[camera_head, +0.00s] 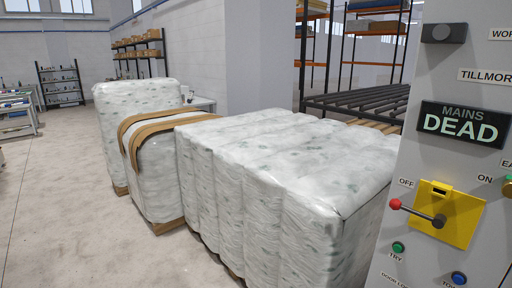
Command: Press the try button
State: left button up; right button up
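The try button (398,247) is a small green round button on the grey control panel (420,170) at the right, with the label TRY just below it. Above it is a yellow plate (447,215) with a red-knobbed lever (417,212), its knob pointing left towards the OFF label. A dark sign (463,125) on the panel reads MAINS DEAD. A blue button (458,277) sits low on the panel, right of the try button. Neither of my grippers is in view.
Large plastic-wrapped bales (285,190) on pallets stand close at the panel's left. A brown strap or cloth (150,125) lies over one. A roller conveyor (360,101) and racks are behind. Concrete floor (75,220) is clear at the left.

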aim_at(397, 248)
jog(key=z, duration=1.25)
